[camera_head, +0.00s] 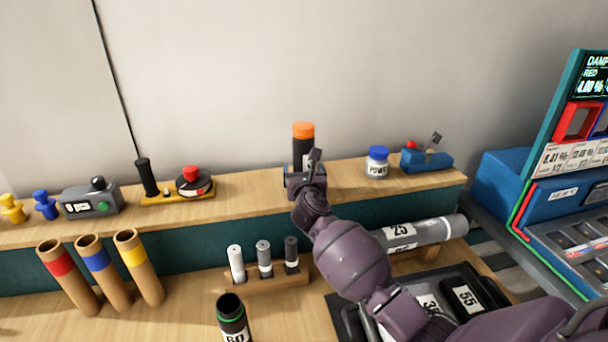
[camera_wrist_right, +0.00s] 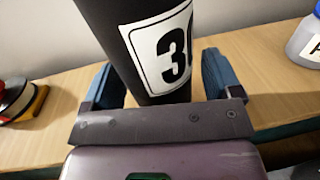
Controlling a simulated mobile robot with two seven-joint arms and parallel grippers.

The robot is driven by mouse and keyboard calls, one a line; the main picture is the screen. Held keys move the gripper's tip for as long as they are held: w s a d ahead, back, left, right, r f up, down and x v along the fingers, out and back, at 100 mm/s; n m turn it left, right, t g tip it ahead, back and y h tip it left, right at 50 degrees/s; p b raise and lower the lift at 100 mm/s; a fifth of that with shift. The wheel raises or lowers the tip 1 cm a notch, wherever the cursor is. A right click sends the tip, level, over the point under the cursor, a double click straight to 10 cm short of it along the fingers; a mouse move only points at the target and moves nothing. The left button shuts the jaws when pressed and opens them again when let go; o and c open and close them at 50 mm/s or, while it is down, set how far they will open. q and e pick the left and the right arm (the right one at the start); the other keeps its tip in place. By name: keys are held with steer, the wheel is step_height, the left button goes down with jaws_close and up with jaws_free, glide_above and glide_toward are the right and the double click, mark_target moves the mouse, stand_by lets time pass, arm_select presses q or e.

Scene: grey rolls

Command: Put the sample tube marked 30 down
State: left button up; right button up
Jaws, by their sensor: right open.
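The sample tube marked 30 (camera_head: 303,132) is black with an orange cap. It is upright at the upper wooden shelf, near the back wall; its foot is hidden behind my gripper. In the right wrist view the tube (camera_wrist_right: 145,30) shows its white label, with a 3 and part of a 0. My right gripper (camera_head: 305,178) is open, with one blue finger on each side of the tube. In the wrist view a gap shows beside the left finger; whether the right finger touches is unclear. My left gripper is out of view.
On the shelf (camera_head: 235,212), a red-knobbed device (camera_head: 193,182) stands left and a blue-capped powder jar (camera_head: 377,163) right. Below are a grey roll marked 25 (camera_head: 415,233), a black tray (camera_head: 345,318), a small tube rack (camera_head: 267,284) and an open black tube (camera_head: 232,315).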

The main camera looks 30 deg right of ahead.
steer(key=shift+r, duration=0.25)
steer(key=shift+s+a+f, duration=0.15)
steer(key=shift+s, duration=0.2)
steer(key=v, duration=1.1)
steer(key=shift+s, duration=0.15)
